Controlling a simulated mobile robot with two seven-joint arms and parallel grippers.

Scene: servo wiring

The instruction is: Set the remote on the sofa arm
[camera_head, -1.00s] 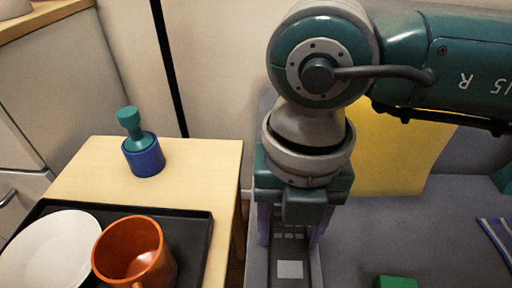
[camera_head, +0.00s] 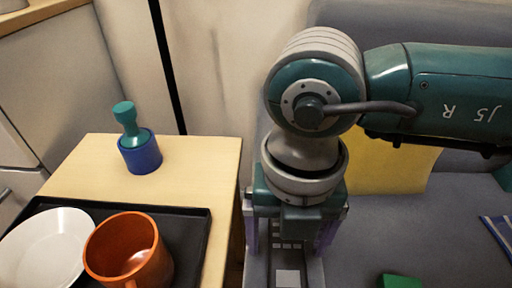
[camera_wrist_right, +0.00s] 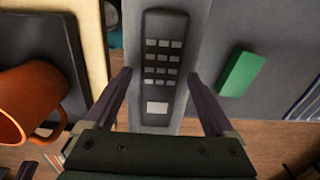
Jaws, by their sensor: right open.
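The remote (camera_head: 287,262) is dark grey with rows of light buttons and a pale square pad. It lies lengthwise on the light grey sofa arm (camera_head: 257,272), and both show again in the right wrist view, the remote (camera_wrist_right: 158,68) between the fingers and the sofa arm (camera_wrist_right: 204,22) under it. My right gripper (camera_wrist_right: 159,76) is open over the remote, with a finger on each side and a visible gap to it. In the head view my right gripper (camera_head: 289,238) points down and its wrist hides part of the sofa arm.
Left of the sofa arm stands a wooden side table (camera_head: 200,157) with a black tray (camera_head: 190,222), an orange mug (camera_head: 130,250), a white bowl (camera_head: 40,245) and a teal-topped blue object (camera_head: 141,152). A green block (camera_head: 400,281) lies on the sofa seat; a yellow cushion (camera_head: 395,170) is behind.

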